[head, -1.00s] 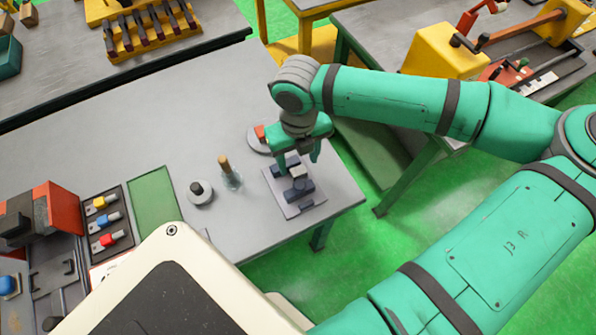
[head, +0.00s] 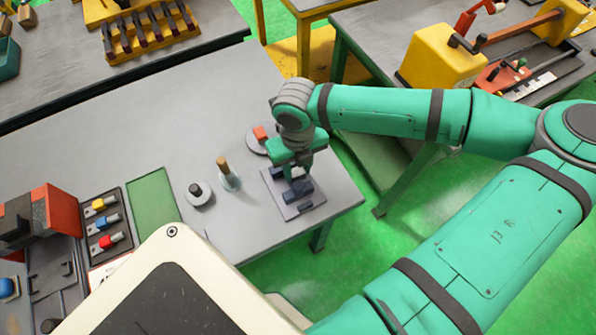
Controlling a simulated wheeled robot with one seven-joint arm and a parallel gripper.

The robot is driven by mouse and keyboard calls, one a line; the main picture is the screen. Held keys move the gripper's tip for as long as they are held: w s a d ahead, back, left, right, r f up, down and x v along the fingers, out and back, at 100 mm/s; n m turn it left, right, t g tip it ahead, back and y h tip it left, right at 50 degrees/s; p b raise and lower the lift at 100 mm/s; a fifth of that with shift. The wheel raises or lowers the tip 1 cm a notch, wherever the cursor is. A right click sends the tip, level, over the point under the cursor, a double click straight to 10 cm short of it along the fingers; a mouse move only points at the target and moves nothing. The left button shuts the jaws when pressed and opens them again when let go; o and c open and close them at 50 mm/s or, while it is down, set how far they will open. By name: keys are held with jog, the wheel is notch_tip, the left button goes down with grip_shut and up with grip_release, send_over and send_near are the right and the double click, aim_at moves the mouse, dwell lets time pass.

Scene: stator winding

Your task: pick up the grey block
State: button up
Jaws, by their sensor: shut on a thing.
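A square grey plate (head: 293,212) lies near the right corner of the table, with dark blue-grey blocks (head: 298,190) on it. My green gripper (head: 298,173) points down over the far part of this plate. Its fingers are close together and shut on the grey block, just behind the dark blocks. The fingers hide most or all of the grey block, and I cannot tell whether it still touches what is under it.
A round grey disc with an orange block (head: 260,134) lies behind the plate. A wooden-topped peg (head: 224,170) and a ring-shaped base with a dark knob (head: 196,190) stand to the left. The table's right edge is close to the plate.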

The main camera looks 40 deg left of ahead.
aim_at(294, 173)
jog(key=shift+r, duration=0.15)
jog(key=r, duration=0.5)
jog(key=s+r, duration=0.1)
jog(key=r, duration=0.2)
jog(key=shift+a+r, duration=0.15)
jog(key=shift+r, duration=0.05)
jog(key=shift+s+a+f+n, duration=0.1)
jog(key=shift+s+f, duration=0.1)
jog(key=shift+f, duration=0.4)
jog(key=shift+s+f+n, duration=0.1)
jog(key=shift+s+f, duration=0.1)
jog(key=shift+f, duration=0.35)
jog(key=shift+s+a+f+n, duration=0.1)
jog(key=shift+s+f, duration=0.1)
jog(key=shift+f, duration=0.5)
jog(key=shift+s, duration=0.15)
jog(key=shift+w+d+f, duration=0.1)
jog(key=shift+w+f, duration=0.15)
jog(key=shift+f, duration=0.75)
